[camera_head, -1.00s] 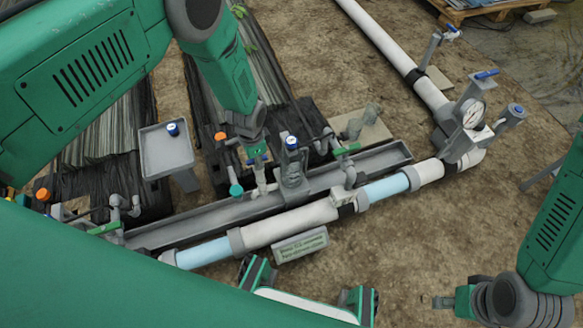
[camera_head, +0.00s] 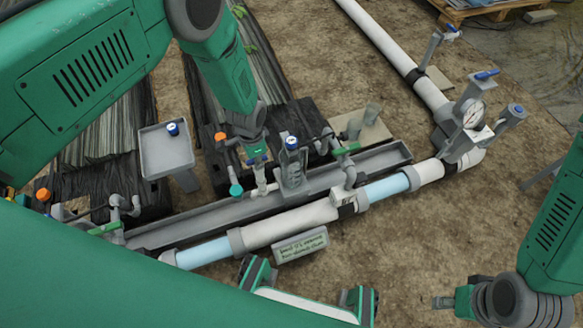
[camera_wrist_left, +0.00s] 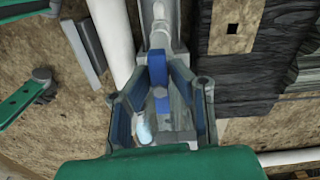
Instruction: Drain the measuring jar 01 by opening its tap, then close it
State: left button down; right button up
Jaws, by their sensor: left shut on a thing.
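A grey, upright measuring jar (camera_head: 292,172) with a blue-and-white cap stands at the grey trough, in the middle of the head view. I cannot read a number on it. My left gripper (camera_head: 258,163) reaches down just left of the jar. In the left wrist view the left gripper (camera_wrist_left: 160,100) has its fingers around a blue tap handle (camera_wrist_left: 158,75), shut on it. The tap's body is partly hidden by the fingers. My right gripper (camera_head: 443,302) is at the lower right, far from the jar, and its jaw opening is unclear.
The grey trough (camera_head: 372,157) runs behind a white pipe (camera_head: 290,223) with light-blue sections. A grey stand (camera_head: 165,153) with a blue-capped item is at left. A pressure gauge (camera_head: 473,115) and blue-handled valves stand at right. Bare soil lies in front of the pipe.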

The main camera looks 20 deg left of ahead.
pick_arm(q)
jog(key=m, duration=0.2)
jog(key=w+m, duration=0.1)
jog(key=m, duration=0.1)
jog(key=shift+a+r, duration=0.1)
jog(key=shift+r, duration=0.05)
jog(key=m, duration=0.5)
jog(key=shift+s+b, duration=0.1)
jog(key=shift+b, duration=0.3)
jog(key=m+b, duration=0.1)
jog(key=m, duration=0.9)
jog(key=c, duration=1.4)
grip_release()
jog(key=shift+s, duration=0.2)
